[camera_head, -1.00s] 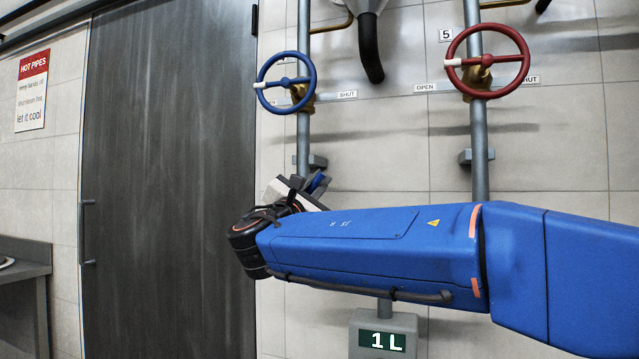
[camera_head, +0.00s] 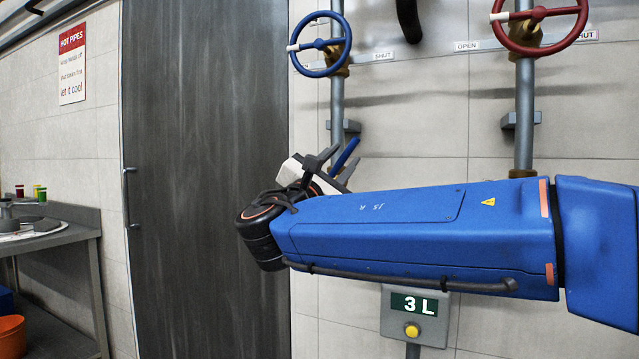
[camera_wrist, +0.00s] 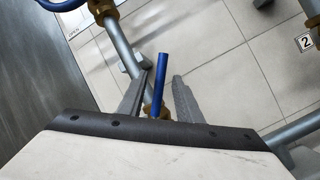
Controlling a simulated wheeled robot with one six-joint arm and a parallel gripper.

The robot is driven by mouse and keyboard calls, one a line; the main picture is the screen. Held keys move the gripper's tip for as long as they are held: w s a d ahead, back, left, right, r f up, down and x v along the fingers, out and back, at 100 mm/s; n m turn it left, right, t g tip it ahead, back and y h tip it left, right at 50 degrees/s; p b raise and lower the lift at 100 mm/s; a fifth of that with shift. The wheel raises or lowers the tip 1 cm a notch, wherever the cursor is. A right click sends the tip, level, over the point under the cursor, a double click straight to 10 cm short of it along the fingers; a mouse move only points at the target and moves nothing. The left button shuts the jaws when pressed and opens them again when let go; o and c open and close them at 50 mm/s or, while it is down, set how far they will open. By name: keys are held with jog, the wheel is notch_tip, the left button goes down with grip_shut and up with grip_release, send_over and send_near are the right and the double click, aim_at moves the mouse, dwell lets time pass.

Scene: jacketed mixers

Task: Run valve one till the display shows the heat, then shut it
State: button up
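The display (camera_head: 419,304) is a grey box on the wall under my arm, reading "3 L", a volume rather than a heat. A yellow button sits below its screen. A blue lever (camera_head: 345,154) stands on the left pipe, below a blue handwheel (camera_head: 320,44). My gripper (camera_head: 338,160) is at this lever. In the wrist view, the blue lever (camera_wrist: 161,82) stands between my two grey fingers, with a narrow gap on each side, so my gripper (camera_wrist: 162,78) looks open around it. I see no number marking valve one; a "2" label (camera_wrist: 304,43) shows at right.
A red handwheel (camera_head: 538,22) is on the right pipe. "OPEN" and "SHUT" labels are on the wall. A grey door (camera_head: 205,180) stands left of the pipes. A metal side table (camera_head: 60,236) and an orange bucket (camera_head: 11,336) are at far left.

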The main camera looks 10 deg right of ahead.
jog(key=v, duration=1)
jog(key=shift+f, duration=0.15)
jog(key=shift+s, duration=0.1)
